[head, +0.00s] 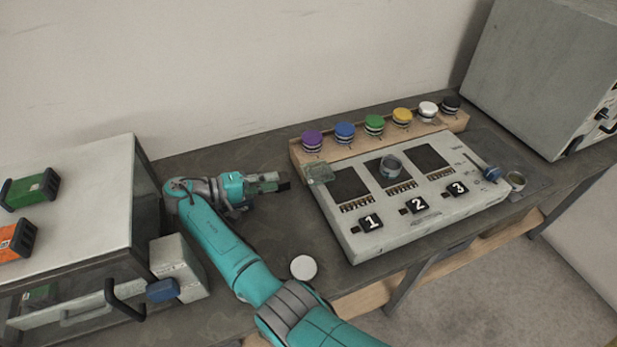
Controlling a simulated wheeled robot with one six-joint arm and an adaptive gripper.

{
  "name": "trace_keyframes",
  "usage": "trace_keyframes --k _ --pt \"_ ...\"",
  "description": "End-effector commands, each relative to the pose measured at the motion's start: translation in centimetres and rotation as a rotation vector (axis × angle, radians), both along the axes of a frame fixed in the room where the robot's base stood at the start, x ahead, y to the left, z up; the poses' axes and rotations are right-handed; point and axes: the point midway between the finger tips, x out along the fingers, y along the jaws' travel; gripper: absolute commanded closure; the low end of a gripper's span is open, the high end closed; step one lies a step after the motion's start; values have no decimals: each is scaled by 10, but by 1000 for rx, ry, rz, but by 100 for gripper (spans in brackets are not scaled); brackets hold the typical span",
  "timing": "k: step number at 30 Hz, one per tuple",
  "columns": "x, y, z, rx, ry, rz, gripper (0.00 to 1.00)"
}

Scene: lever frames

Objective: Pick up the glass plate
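A small translucent greenish square, which looks like the glass plate (319,173), lies at the back left corner of the grey numbered panel (428,225), by the left end of the jar rack. My gripper (284,181) is just left of it, low over the dark bench, with its dark fingertips pointing right toward the panel. A small gap shows between the fingertips and the plate. The fingers are too small to tell whether they are open or shut. I see nothing held in them.
Jars with coloured lids stand in a wooden rack (296,153) behind the panel. A small round container (390,167) sits on the panel. A white disc (303,267) lies on the bench (330,245). Large grey boxes stand left (75,215) and right (540,70).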

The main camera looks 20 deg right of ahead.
Motion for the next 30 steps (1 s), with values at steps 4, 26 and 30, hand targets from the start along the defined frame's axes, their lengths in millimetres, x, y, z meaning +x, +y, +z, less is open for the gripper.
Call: trace_keyframes --k 4,26,30 --pt "-1 -8 -2 -2 0 -3 73" --pt "0 -89 -18 0 -1 -1 73" --pt "0 -96 -20 0 0 -1 73"
